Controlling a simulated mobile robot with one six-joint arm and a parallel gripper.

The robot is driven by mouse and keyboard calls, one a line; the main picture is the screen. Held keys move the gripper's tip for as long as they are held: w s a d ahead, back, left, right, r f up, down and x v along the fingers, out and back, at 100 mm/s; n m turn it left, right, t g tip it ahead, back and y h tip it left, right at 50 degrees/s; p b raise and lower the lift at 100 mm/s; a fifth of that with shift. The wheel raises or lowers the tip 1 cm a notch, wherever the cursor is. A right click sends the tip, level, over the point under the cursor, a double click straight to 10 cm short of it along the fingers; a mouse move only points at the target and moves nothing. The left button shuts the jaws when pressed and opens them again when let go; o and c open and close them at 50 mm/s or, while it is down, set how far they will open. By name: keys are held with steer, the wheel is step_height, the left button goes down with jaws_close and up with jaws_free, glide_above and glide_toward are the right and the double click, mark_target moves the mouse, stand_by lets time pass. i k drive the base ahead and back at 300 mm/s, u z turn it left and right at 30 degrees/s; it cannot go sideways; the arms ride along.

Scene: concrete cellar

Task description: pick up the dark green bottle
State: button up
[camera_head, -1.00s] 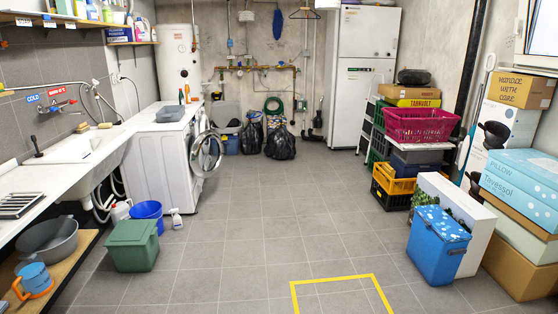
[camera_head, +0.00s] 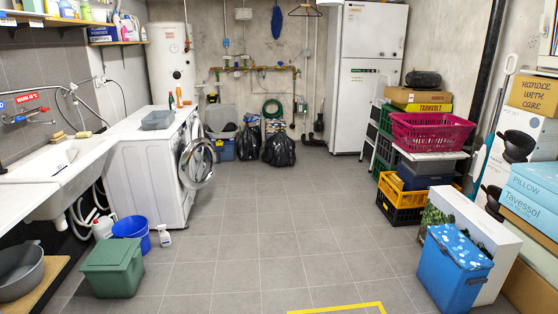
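A small dark upright shape (camera_head: 179,97), which looks like the dark green bottle, stands at the far end of the white counter or machine top by the left wall. It is too small to make out its exact colour. My gripper is not in view.
The washing machine (camera_head: 150,183) has its round door (camera_head: 197,163) swung open into the room. A blue box (camera_head: 452,270) stands right. The middle floor is clear.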

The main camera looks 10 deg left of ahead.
mark_target(172, 103)
steer(key=i, duration=6.4)
